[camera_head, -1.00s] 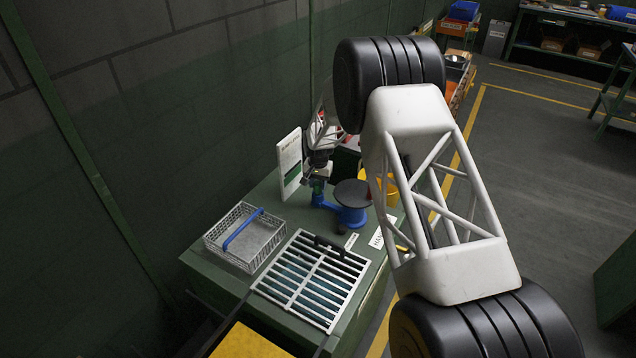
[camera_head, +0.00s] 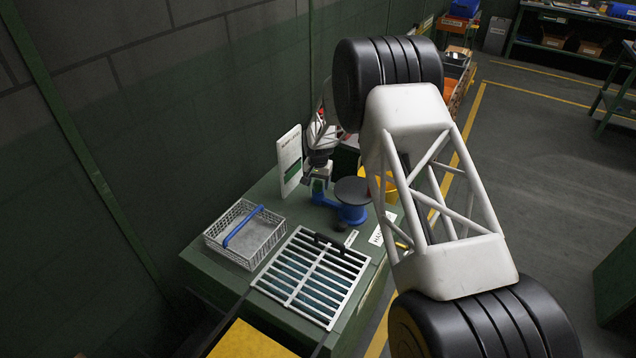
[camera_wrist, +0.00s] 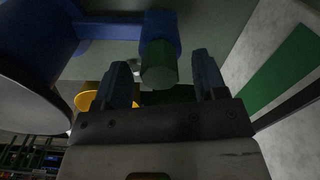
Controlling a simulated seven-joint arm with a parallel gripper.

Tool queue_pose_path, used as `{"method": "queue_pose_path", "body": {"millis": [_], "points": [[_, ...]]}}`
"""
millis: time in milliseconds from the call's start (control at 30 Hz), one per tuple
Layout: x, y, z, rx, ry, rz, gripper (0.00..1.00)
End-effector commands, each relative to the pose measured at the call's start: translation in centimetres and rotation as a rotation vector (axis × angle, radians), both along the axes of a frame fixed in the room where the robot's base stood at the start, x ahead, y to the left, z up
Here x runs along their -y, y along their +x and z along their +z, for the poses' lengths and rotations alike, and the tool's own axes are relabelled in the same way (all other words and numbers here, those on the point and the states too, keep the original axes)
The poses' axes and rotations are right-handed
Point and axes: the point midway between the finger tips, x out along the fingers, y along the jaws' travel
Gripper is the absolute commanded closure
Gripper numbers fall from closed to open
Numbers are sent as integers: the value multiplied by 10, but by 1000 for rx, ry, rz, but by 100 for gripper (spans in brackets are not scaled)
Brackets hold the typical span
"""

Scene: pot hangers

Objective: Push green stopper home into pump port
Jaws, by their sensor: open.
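The green stopper (camera_wrist: 159,70) sits at the mouth of the blue pump port (camera_wrist: 161,28) in the wrist view, its round end towards me. How deep it sits is hard to tell. My gripper (camera_wrist: 160,62) is open, one dark finger on each side of the stopper with gaps between. In the head view the blue pump (camera_head: 350,213) with its dark round top stands at the back of the green bench. My gripper (camera_head: 311,182) is beside the pump's left end, small and partly hidden by my arm. The stopper is not clearly visible there.
A white panel (camera_head: 289,160) stands close left of the gripper. A wire basket with a blue handle (camera_head: 244,232) and a white slatted rack (camera_head: 312,277) lie in front on the bench (camera_head: 215,281). A yellow container (camera_head: 390,190) is behind the pump.

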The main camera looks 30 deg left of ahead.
Motion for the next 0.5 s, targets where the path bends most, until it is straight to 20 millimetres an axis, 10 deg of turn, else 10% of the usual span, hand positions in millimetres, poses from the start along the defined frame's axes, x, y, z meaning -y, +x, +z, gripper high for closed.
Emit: {"method": "queue_pose_path", "body": {"millis": [500], "points": [[0, 0, 37, 2, 1, 0, 35]]}}
